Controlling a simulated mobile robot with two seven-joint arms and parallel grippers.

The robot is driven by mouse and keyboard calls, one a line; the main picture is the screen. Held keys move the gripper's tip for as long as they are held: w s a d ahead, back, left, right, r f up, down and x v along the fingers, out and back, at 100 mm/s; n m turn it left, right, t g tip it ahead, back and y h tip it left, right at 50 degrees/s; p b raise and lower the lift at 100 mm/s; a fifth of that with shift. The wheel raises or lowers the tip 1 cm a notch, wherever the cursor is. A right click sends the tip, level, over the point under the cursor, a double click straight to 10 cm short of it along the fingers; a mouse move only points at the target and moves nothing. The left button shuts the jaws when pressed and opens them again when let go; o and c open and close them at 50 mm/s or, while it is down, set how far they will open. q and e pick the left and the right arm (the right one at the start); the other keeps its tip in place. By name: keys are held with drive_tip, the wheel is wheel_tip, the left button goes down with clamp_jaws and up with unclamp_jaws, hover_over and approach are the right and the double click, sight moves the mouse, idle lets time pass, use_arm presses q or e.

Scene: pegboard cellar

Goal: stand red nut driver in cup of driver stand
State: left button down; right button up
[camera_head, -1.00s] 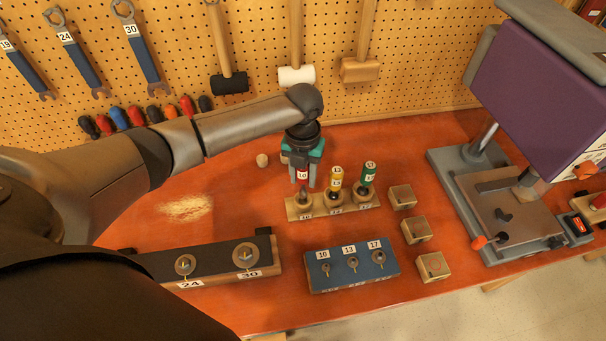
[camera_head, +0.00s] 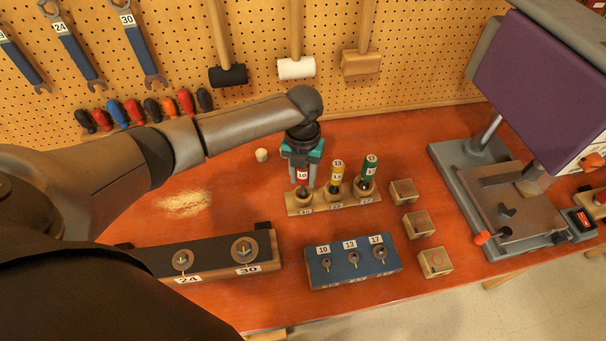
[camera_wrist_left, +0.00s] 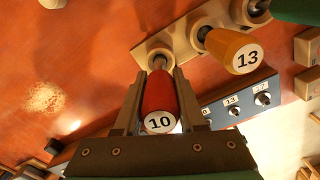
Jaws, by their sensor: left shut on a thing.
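The red nut driver (camera_head: 302,175), marked 10, is upright in my left gripper (camera_head: 302,183). In the left wrist view its red handle (camera_wrist_left: 160,95) lies between the two fingers, label end toward the camera. The wooden driver stand (camera_head: 319,209) holds a yellow driver (camera_head: 337,174) and a green driver (camera_head: 369,168) in its other cups. The red driver's lower end meets the left cup (camera_head: 303,198), marked 10. The fingers partly hide this, and I cannot tell how deep it sits. My right gripper is not in view.
A blue block (camera_head: 352,267) with several small keyed pieces and a black rack (camera_head: 205,252) stand in front. Small wooden blocks (camera_head: 418,224) are right of the stand. A purple machine (camera_head: 545,85) stands at the right. Table left of the stand is mostly clear.

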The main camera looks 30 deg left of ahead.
use_arm(q)
drive_tip(key=shift+f+b, duration=0.7)
drive_tip(key=shift+f, duration=0.45)
drive_tip(key=shift+c, duration=2)
unclamp_jaws()
wheel_tip(320, 180, up, 5)
drive_tip(key=p, duration=0.5)
drive_tip(key=shift+r+p, duration=0.95)
drive_tip(key=shift+r, duration=1.6)
